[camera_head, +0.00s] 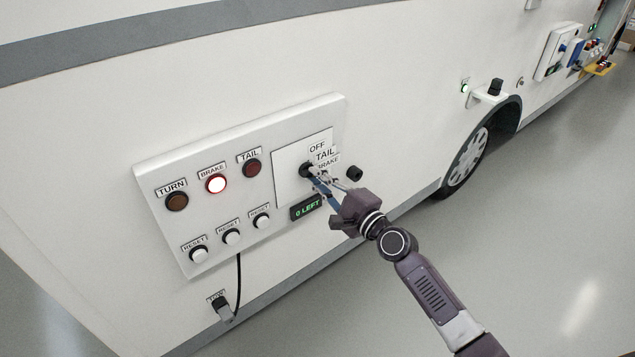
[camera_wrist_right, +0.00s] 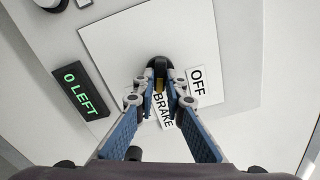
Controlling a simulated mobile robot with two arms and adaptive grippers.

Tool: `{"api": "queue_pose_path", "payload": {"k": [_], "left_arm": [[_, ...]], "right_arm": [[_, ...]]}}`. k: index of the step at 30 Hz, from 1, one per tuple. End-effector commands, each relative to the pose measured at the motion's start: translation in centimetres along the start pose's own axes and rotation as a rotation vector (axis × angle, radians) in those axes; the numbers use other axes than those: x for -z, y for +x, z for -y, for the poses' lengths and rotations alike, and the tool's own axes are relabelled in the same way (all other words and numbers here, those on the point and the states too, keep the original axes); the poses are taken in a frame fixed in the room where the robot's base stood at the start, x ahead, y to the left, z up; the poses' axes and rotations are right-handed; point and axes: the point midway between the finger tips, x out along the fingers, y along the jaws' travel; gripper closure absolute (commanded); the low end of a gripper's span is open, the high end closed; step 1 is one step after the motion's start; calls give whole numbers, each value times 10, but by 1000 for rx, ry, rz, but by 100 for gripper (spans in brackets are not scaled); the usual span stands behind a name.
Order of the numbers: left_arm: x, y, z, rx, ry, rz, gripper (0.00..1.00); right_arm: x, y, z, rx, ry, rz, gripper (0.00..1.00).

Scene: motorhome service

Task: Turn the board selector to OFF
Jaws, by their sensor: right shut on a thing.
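The board (camera_head: 185,160) is a white panel on the vehicle's side. Its black selector knob (camera_head: 306,170) sits on a white square plate with labels OFF (camera_head: 317,148), TAIL (camera_head: 326,157) and BRAKE (camera_head: 327,164). My right gripper (camera_head: 318,178) reaches in from the lower right and is shut on the knob. The right wrist view also shows the knob (camera_wrist_right: 159,66) between the fingertips, with BRAKE between the fingers and OFF to their right. The BRAKE lamp (camera_head: 216,184) glows; TURN and TAIL lamps are dark. My left gripper is not in view.
Three RESET buttons (camera_head: 231,236) are below the lamps. A green display (camera_head: 306,208) reads "0 LEFT". A cable runs from the board down to a socket (camera_head: 221,307). A wheel (camera_head: 468,160) and more wall equipment are to the right. The grey floor is clear.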

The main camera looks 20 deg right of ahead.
Motion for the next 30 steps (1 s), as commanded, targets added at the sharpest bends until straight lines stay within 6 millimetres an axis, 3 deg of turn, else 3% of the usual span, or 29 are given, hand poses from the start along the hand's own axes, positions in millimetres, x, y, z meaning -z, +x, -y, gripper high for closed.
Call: {"api": "queue_pose_path", "payload": {"k": [12,30], "left_arm": [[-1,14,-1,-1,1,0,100],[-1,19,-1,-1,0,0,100]], "right_arm": [[1,0,-1,-2,-398,1,100],[-1,0,0,-5,-967,3,100]]}}
